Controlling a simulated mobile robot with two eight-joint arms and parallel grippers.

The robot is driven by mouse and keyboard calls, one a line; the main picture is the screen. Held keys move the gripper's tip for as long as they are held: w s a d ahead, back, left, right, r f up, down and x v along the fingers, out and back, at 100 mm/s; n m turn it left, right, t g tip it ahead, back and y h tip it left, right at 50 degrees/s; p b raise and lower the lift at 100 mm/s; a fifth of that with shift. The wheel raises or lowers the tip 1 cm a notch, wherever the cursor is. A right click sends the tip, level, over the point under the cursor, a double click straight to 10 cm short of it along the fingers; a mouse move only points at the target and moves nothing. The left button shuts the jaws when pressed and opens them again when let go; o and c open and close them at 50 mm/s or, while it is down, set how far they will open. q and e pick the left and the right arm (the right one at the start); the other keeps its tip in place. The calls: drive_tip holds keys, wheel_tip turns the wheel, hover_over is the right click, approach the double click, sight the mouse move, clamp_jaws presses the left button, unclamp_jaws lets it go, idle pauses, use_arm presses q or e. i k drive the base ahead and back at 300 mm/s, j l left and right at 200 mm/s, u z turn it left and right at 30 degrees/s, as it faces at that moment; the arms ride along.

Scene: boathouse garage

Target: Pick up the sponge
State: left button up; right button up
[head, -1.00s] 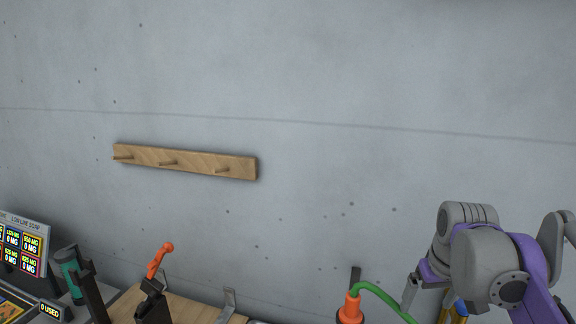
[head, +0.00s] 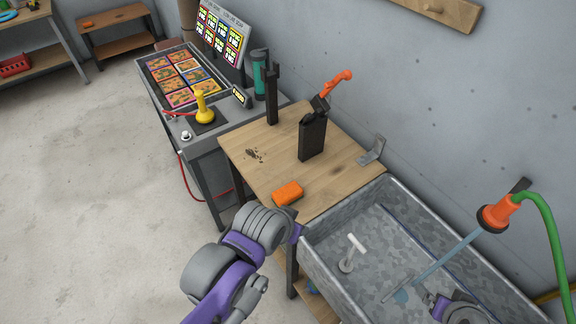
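The orange sponge (head: 287,193) lies on the wooden tabletop (head: 255,165), near its front edge and close to the metal sink. My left arm comes up from the bottom, and its wrist end (head: 296,232) is just below and in front of the sponge. The sponge looks apart from it and free. The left fingers are hidden or too small to make out. Part of my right arm's end (head: 438,303) shows low over the sink at the bottom edge; its fingers are not clear.
A galvanised sink (head: 330,270) with a white T-shaped piece (head: 352,250) adjoins the tabletop. An orange nozzle (head: 497,214) on a green hose sends a bluish stream into it. A black bottle-like holder (head: 312,138) stands behind the sponge. An arcade-like console (head: 200,120) is left.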

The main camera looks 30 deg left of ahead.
sight(290, 193)
drive_tip(key=u, duration=1.1)
